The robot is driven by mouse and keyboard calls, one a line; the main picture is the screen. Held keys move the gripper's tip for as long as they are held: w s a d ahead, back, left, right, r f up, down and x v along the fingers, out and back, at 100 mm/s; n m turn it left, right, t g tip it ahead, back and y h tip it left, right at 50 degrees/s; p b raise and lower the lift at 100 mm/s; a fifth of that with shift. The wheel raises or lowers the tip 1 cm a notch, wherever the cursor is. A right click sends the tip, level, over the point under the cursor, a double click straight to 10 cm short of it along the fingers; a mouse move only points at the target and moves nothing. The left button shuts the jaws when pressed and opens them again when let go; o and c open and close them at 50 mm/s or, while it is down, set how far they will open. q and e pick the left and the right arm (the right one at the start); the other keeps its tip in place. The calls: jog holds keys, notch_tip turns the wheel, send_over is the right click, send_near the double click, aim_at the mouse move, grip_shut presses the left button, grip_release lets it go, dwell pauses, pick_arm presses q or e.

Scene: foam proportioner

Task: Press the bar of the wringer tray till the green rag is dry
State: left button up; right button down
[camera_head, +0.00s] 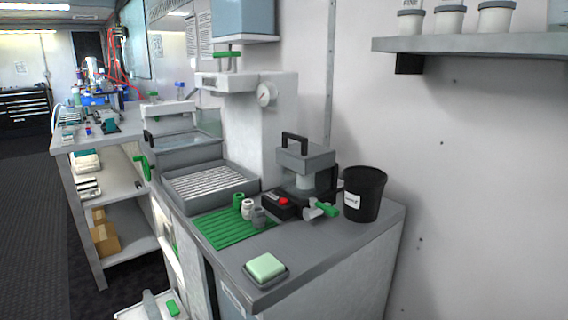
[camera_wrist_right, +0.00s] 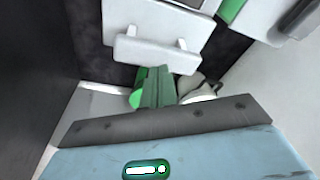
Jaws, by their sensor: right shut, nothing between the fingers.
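In the head view the wringer tray (camera_head: 128,314) is a low white tray cut off by the bottom edge. A small green rag (camera_head: 173,308) lies in it, beside a pale upright part. In the right wrist view a white bar (camera_wrist_right: 156,51) stands on two short arms in front of a white panel. A green patch (camera_wrist_right: 231,9), possibly the rag, shows at the top. My right gripper (camera_wrist_right: 158,74) has its dark green fingers together and empty, with their tips just below the bar; I cannot tell whether they touch it. My left gripper is in neither view.
The grey bench (camera_head: 325,258) carries a ribbed tray (camera_head: 250,183), a green mat (camera_head: 222,232), a soap-like green block (camera_head: 266,266) and a black bucket (camera_head: 364,195). A shelf unit (camera_head: 120,205) stands at the left. Dark floor (camera_head: 30,230) is clear at far left.

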jog(key=shift+w+r+p, duration=0.1)
jog(key=shift+r+p, duration=1.05)
jog(key=shift+r, duration=0.2)
jog(key=shift+r+p, duration=0.6)
jog(key=s+r+n+t+p, duration=0.2)
jog(key=s+r+n+t, duration=0.3)
jog(key=s, duration=0.9)
jog(key=s+a+r+n+y, duration=0.1)
jog(key=s+a+r+y, duration=0.2)
jog(key=s+a+r, duration=1.1)
pick_arm(q)
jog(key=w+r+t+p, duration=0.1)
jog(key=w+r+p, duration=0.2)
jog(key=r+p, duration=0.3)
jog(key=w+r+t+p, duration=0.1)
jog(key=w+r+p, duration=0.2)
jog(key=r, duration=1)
jog(key=p, duration=0.3)
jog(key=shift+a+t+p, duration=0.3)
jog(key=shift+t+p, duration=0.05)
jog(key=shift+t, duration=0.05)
pick_arm(e)
jog(key=w+d+r+t, duration=0.1)
jog(key=w+r, duration=0.3)
jog(key=r, duration=0.3)
jog(key=w+d+r, duration=0.1)
jog(key=w+r, duration=0.3)
jog(key=r, duration=0.4)
jog(key=shift+w+t, duration=0.3)
jog(key=shift+t, duration=0.1)
